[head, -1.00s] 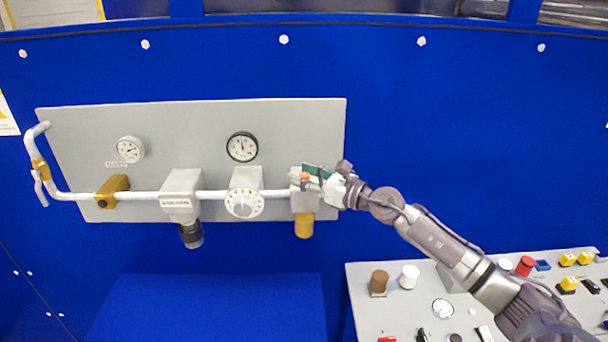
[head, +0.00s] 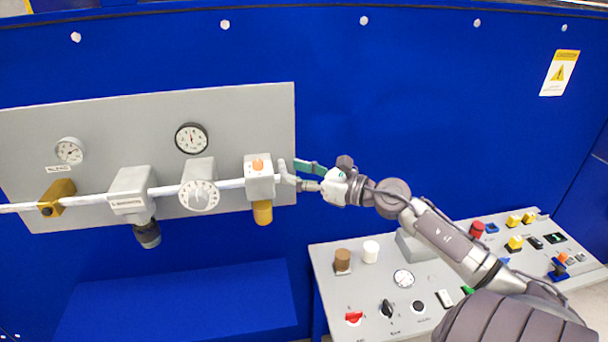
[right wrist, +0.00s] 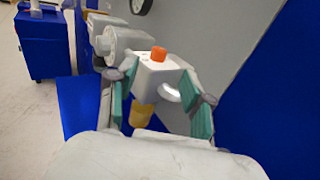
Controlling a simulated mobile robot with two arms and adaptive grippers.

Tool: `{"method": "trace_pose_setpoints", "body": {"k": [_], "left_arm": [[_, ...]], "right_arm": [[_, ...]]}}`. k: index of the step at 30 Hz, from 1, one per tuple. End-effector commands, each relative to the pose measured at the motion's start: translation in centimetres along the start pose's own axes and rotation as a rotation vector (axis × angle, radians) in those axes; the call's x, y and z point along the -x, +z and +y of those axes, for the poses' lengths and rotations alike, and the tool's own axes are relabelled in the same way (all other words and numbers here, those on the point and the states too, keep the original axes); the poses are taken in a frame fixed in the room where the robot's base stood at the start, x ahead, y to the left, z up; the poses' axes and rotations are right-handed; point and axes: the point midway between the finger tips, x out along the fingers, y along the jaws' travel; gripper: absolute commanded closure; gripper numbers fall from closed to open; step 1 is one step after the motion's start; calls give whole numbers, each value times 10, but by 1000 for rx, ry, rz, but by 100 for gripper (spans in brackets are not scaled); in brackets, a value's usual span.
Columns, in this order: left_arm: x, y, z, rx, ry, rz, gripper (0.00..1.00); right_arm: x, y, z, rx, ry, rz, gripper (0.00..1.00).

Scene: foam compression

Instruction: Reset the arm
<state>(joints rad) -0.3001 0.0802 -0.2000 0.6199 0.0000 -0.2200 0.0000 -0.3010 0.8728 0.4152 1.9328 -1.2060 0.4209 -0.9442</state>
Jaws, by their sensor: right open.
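My right gripper (head: 290,174) is open, just to the right of the grey valve block (head: 259,184) at the right end of the pipe. The block has an orange knob (head: 258,165) on top and a yellow cup (head: 263,212) below. In the right wrist view the block with its orange knob (right wrist: 158,54) shows ahead between the two green-padded fingers (right wrist: 160,105), and nothing is held. My right arm reaches in from the lower right. My left gripper is not in view.
The grey panel (head: 100,115) carries two gauges, a white dial (head: 199,195) and a dark-tipped filter (head: 147,234). A control desk (head: 335,310) with several buttons and knobs stands below my right arm.

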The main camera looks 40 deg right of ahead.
Motion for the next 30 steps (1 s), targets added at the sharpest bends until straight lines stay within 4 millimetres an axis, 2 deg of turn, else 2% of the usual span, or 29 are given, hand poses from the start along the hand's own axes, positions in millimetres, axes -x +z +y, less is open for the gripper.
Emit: {"method": "trace_pose_setpoints", "body": {"k": [6, 24, 26, 28, 30], "left_arm": [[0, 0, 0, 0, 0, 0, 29], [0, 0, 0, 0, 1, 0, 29], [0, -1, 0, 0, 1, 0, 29], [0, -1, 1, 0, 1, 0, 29], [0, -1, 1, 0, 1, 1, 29]], "right_arm": [[16, 0, 0, 0, 0, 0, 49], [17, 0, 1, -12, -3, -6, 49], [16, -1, 3, -59, -17, -31, 49], [16, -2, 7, -180, -53, -90, 49], [18, -6, 11, -384, -118, -179, 49]]}}
